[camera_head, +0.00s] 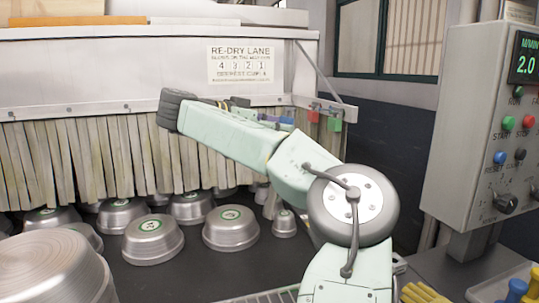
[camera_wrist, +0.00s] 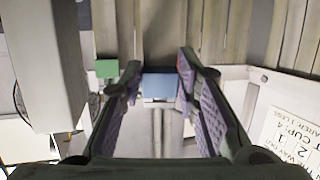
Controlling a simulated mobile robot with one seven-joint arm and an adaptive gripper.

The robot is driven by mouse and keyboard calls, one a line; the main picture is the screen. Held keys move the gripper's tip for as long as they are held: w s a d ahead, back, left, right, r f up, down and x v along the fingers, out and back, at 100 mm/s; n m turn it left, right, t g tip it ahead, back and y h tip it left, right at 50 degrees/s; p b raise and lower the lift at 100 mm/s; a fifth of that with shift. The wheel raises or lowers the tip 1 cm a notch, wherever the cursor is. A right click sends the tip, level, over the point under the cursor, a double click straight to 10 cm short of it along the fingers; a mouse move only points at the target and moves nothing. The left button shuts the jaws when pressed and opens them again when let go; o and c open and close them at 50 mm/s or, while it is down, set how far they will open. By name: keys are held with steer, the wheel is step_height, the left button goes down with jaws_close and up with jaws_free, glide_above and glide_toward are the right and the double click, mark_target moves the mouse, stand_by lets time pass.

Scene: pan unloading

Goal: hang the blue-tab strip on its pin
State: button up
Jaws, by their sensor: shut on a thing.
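The blue tab (camera_wrist: 160,84) of the strip sits between the two purple-padded fingertips of my gripper (camera_wrist: 158,82) in the wrist view. My gripper is shut on it. In the head view my gripper (camera_head: 272,118) is at the right end of the strip curtain, partly behind my own arm. The pin for the blue-tab strip cannot be made out, and I cannot tell whether the strip touches it. A green tab (camera_wrist: 107,68) shows left of the fingers in the wrist view; it also hangs at the rail's right end in the head view (camera_head: 335,122).
A red tab (camera_head: 313,116) hangs beside the green one. Pale curtain strips (camera_head: 80,160) hang under the metal hood (camera_head: 120,70). Several metal pans (camera_head: 153,238) stand on the dark belt below. A control box (camera_head: 480,130) stands at the right.

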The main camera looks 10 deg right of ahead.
steer(key=shift+d+r, duration=0.3)
steer(key=shift+r, duration=0.4)
steer(key=shift+w+d+f+b, duration=0.1)
steer(key=shift+w+d+b, duration=0.3)
steer(key=shift+d, duration=0.95)
steer(key=shift+w+d+f+b, duration=0.1)
steer(key=shift+d+b, duration=0.55)
steer(key=shift+d, duration=0.7)
steer(key=shift+w+d+f+b, duration=0.15)
steer(key=shift+d+b, duration=0.4)
steer(key=shift+d, duration=0.8)
steer(key=shift+w+d, duration=0.1)
steer(key=shift+d, duration=0.25)
steer(key=shift+p, duration=0.3)
steer(key=shift+f, duration=0.1)
steer(key=o, duration=1.3)
steer(key=shift+c, duration=0.2)
